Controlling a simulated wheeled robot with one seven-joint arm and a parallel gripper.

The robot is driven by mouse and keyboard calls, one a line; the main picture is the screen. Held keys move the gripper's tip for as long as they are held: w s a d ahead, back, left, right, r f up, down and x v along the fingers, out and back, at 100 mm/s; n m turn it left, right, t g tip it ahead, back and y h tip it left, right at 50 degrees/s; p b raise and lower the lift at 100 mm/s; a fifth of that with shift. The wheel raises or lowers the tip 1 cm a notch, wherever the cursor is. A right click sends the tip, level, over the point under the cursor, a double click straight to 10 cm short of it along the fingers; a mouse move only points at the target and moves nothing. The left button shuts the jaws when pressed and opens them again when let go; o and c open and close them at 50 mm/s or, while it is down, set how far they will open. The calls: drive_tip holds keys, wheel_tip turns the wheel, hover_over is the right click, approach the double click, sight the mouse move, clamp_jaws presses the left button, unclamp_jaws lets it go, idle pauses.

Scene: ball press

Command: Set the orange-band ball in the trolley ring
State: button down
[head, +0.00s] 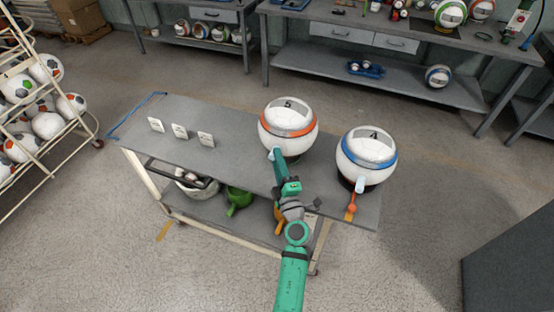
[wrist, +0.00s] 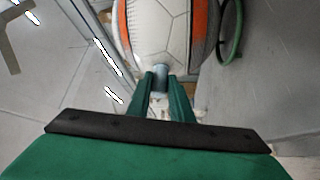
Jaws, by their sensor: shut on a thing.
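The orange-band ball (head: 288,128), white with a panel marked 5, is above the right half of the grey trolley top (head: 230,158). It fills the upper middle of the wrist view (wrist: 160,30). My gripper (head: 276,156) is shut on the small grey-blue peg (wrist: 160,76) on the ball's near side, seen between the fingers. I cannot tell whether the ball touches the trolley. Its underside is mostly hidden and no empty ring shows clearly. The blue-band ball (head: 366,154), marked 4, sits to its right on a dark support near the trolley's right end.
Several white cards (head: 179,131) stand on the trolley's left half. A small orange item (head: 351,204) is at the front right edge. A green watering can (head: 238,200) is on the lower shelf. A ball rack (head: 45,110) stands left; workbenches (head: 390,65) are behind.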

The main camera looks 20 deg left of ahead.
drive_tip(key=shift+f, duration=0.3)
drive_tip(key=c, duration=1.6)
unclamp_jaws()
drive_tip(key=s+d+f+m+h, duration=0.1)
drive_tip(key=s+d+m+h, duration=0.2)
drive_tip(key=s, duration=1.2)
drive_tip(key=s+d+f+m+h, duration=0.1)
drive_tip(key=s+d+m+h, duration=0.3)
drive_tip(key=s+d+m, duration=0.6)
drive_tip(key=s+d+f+m+g+h, duration=0.1)
drive_tip(key=s+d+m+h, duration=0.2)
drive_tip(key=s, duration=1.7)
drive_tip(key=shift+s+d+f+m+h, duration=0.15)
drive_tip(key=shift+d+m, duration=0.45)
drive_tip(key=shift+m, duration=0.45)
drive_tip(key=shift+w+d+m+h, duration=0.1)
drive_tip(key=shift+d+m, duration=0.5)
drive_tip(key=shift+m, duration=0.4)
drive_tip(key=shift+s+d+f+m+h, duration=0.15)
drive_tip(key=shift+d+m, duration=0.45)
drive_tip(key=shift+m, duration=0.45)
drive_tip(key=shift+r, duration=0.1)
